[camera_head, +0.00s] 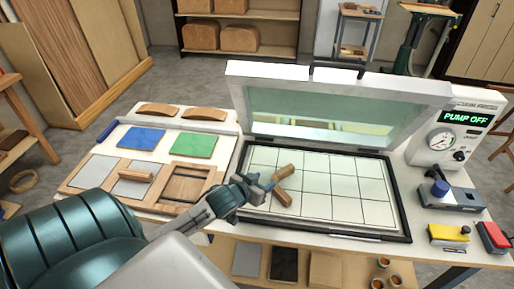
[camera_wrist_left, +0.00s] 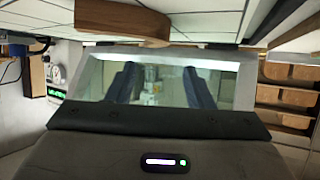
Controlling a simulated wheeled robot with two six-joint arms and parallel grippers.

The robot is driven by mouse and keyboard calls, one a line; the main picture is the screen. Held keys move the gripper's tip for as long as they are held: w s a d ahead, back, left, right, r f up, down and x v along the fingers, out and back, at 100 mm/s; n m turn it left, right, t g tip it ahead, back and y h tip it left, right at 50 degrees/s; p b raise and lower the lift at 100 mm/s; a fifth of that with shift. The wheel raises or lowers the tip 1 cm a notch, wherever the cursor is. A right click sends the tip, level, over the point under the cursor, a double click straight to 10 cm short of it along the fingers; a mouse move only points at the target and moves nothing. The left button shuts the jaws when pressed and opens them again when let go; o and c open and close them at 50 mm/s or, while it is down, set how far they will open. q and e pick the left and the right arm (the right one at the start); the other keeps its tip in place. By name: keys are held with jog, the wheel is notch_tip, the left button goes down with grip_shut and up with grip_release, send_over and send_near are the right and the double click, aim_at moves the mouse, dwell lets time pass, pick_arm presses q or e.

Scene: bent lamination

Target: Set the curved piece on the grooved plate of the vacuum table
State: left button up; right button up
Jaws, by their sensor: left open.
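The curved wooden piece (camera_head: 283,197) is on the left part of the vacuum table's pale gridded plate (camera_head: 345,208); its bent shape partly shows around my fingertips. My left gripper (camera_head: 266,187) is open, with its tips right beside the piece; I cannot tell whether they touch it. In the left wrist view, the piece (camera_wrist_left: 125,20) shows at the top against the gridded plate, outside the space between my open fingers (camera_wrist_left: 160,85). The glazed lid (camera_head: 335,105) stands raised behind the plate. My right gripper is out of view.
Two curved wooden pieces (camera_head: 160,109) lie at the back of the left bench, behind a blue sheet (camera_head: 142,138) and a green sheet (camera_head: 193,145). The display (camera_head: 466,118) reads PUMP OFF. The plate's right part is clear.

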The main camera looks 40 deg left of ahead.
pick_arm(q)
jog(key=shift+v, duration=1.65)
